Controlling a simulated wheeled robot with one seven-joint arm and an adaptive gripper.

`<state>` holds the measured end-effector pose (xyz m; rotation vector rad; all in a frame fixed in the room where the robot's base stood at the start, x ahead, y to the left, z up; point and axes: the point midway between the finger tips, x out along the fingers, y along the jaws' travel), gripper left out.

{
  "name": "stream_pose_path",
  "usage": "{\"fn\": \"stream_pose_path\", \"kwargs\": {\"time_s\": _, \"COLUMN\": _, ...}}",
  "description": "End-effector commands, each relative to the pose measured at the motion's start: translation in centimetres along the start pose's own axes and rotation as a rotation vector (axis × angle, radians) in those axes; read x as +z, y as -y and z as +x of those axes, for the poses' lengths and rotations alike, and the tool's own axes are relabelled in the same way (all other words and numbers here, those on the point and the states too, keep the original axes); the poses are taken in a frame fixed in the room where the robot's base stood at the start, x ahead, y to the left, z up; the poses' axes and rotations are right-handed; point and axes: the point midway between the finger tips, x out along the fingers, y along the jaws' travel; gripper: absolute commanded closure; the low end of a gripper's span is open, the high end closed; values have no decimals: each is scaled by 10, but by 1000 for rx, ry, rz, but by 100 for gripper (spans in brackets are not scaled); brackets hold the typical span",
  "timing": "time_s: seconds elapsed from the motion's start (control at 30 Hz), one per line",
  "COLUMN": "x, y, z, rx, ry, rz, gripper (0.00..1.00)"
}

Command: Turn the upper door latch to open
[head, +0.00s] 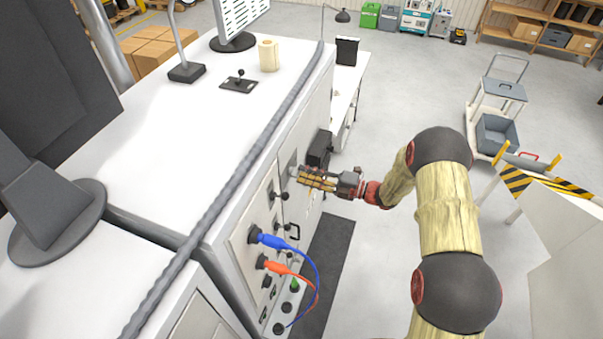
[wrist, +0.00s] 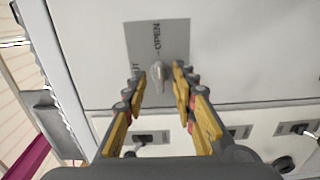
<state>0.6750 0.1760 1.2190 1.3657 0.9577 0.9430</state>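The upper door latch (wrist: 158,72) is a small metallic handle on a grey plate (wrist: 174,36) on a pale cabinet door. The plate carries the word OPEN and a partly hidden word ending in UT. My gripper (wrist: 160,76) is open, with one yellow-and-grey finger on each side of the latch. A gap seems to show on both sides; I cannot tell whether either finger touches it. In the head view my gripper (head: 303,175) reaches the cabinet's front from the right, and its fingers hide most of the latch.
The cabinet front (head: 262,215) also bears black handles, a blue plug (head: 270,241) and an orange plug (head: 277,267) with cables below my gripper. A black box (head: 320,148) juts out beside my gripper. Open floor (head: 385,110) lies to the right.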

Motion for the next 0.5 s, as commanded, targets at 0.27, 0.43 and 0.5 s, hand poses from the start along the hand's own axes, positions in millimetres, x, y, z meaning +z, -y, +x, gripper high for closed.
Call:
{"fn": "stream_pose_path", "kwargs": {"time_s": 0.27, "x": 1, "y": 0, "z": -59, "rx": 0, "ry": 5, "rz": 1, "gripper": 73}}
{"fn": "stream_pose_path", "kwargs": {"time_s": 0.43, "x": 1, "y": 0, "z": -85, "rx": 0, "ry": 3, "rz": 1, "gripper": 73}}
{"fn": "stream_pose_path", "kwargs": {"time_s": 0.5, "x": 1, "y": 0, "z": -92, "rx": 0, "ry": 2, "rz": 1, "gripper": 73}}
